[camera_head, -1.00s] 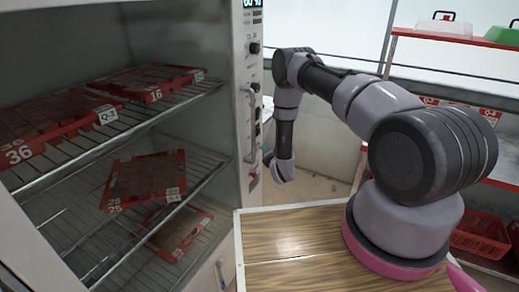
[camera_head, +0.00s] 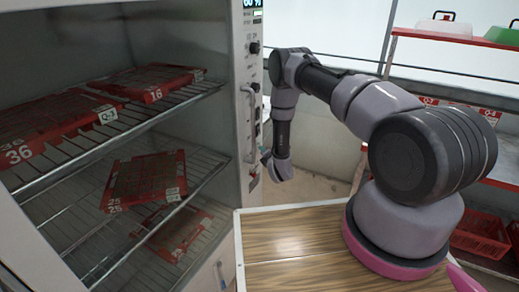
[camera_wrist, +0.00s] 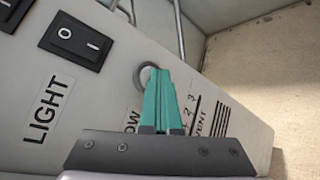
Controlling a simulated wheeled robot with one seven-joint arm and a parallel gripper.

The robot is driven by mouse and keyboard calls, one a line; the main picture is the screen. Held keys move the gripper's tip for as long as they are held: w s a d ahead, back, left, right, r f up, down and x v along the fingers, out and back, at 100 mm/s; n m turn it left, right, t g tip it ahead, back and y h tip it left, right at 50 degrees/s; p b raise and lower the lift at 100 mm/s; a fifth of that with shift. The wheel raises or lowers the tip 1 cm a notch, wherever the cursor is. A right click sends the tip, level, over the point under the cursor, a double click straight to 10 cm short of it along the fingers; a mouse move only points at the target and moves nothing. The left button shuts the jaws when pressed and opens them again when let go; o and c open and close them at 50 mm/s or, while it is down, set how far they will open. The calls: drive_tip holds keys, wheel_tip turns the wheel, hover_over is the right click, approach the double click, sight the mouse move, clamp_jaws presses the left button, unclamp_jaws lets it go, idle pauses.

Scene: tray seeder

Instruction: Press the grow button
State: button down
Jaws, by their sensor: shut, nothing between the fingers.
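The control panel (camera_head: 252,110) is the narrow front strip of the cabinet, to the left of my arm. In the wrist view a round button with a grey ring (camera_wrist: 139,76) sits on the panel, partly covered by my fingertips. A label beside it (camera_wrist: 131,124) is partly hidden by the fingers; only "OW" shows. My gripper (camera_wrist: 157,72) has teal fingers, shut and empty, with the tips over the right part of the button. I cannot tell if they touch it. In the head view my gripper (camera_head: 265,155) is small against the panel's edge.
A black rocker switch (camera_wrist: 76,39) marked LIGHT is left of the button; a VENT scale (camera_wrist: 220,120) is to the right. A vertical handle (camera_head: 249,125) stands out from the panel. The open cabinet holds red trays (camera_head: 150,180) on wire shelves.

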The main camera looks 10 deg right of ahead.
drive_tip(key=shift+s+d, duration=0.55)
drive_tip(key=shift+d, duration=0.2)
drive_tip(key=shift+s+d, duration=0.75)
drive_tip(key=shift+d, duration=0.3)
drive_tip(key=shift+s+d, duration=0.7)
drive_tip(key=shift+d, duration=0.3)
